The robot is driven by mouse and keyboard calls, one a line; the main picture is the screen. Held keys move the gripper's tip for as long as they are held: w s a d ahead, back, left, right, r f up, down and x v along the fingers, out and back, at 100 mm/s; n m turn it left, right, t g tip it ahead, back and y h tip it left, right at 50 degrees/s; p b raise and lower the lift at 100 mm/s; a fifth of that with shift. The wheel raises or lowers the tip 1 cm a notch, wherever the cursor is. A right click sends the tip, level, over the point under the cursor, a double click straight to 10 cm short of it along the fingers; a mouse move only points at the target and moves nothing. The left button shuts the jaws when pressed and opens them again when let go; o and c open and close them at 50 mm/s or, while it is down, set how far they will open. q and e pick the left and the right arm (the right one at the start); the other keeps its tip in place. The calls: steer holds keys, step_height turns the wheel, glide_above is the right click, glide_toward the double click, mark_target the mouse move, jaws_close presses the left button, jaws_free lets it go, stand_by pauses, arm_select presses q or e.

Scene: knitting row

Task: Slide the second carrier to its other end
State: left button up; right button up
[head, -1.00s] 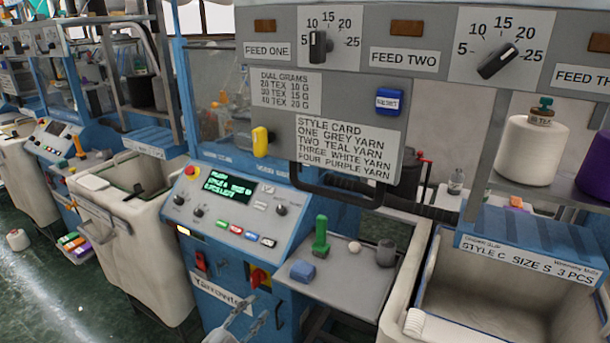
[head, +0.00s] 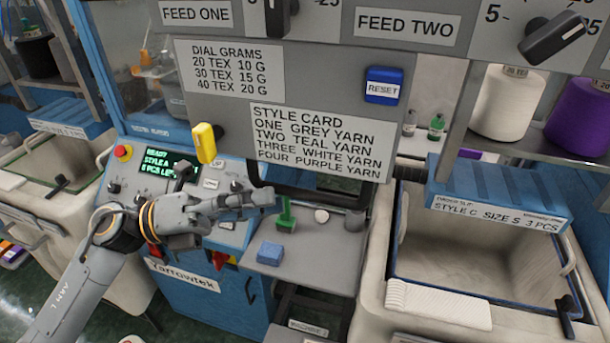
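I cannot tell for sure which part is the second carrier. A yellow handle (head: 205,142) sticks out at the left lower edge of the grey sign panel (head: 225,120). The feed two label (head: 408,24) is at the top of that panel. My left gripper (head: 268,198) reaches in from the left, in front of the control panel, pointing right. Its fingertips appear beside the green-handled tool, below the style card (head: 322,140). It is seen side-on, so its finger gap is unclear, and I see nothing held. My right gripper is out of view.
A blue reset button (head: 384,86) is on the sign panel. A cream bin (head: 375,300) stands at the right.

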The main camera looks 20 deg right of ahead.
mark_target(306, 190)
arm_select(q)
steer(key=p+x, duration=0.2)
steer(key=x, duration=0.3)
steer(key=shift+d+r, duration=0.15)
steer(key=shift+d, duration=0.2)
steer(key=shift+d+p, duration=0.25)
steer(key=shift+p, duration=0.05)
steer(key=shift+d, duration=0.2)
steer(key=shift+s, duration=0.1)
steer(key=c, duration=0.6)
jaws_close()
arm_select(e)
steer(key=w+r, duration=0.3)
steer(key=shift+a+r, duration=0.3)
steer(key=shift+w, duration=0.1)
